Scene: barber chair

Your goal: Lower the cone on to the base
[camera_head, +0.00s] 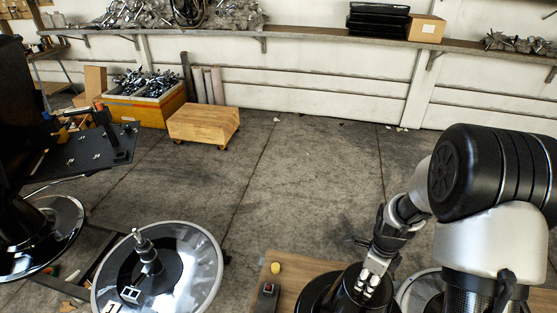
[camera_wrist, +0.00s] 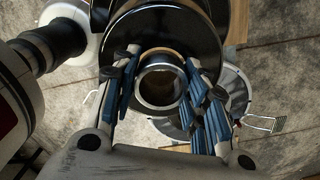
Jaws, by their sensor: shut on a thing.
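The glossy black cone (camera_head: 338,292) is at the bottom of the head view, partly cut off by the frame edge. My gripper (camera_head: 374,272) is at its narrow upper end. In the wrist view, my gripper (camera_wrist: 163,88) has its blue-padded fingers on either side of the cone's round metal neck, shut on it. The cone's wide black flare (camera_wrist: 190,30) shows behind the neck. A round base (camera_head: 200,272) with a pale rim, a black centre and an upright metal post lies on the floor at lower left, well apart from the cone. Whether the cone touches the wood below is hidden.
A wooden top (camera_head: 290,270) below my arm bears a yellow knob (camera_head: 275,267) and a small red-buttoned box (camera_head: 267,291). Another pale disc (camera_wrist: 234,90) shows beside the cone. A chair base (camera_head: 60,222) stands left. The middle floor is clear up to a wooden dolly (camera_head: 204,124).

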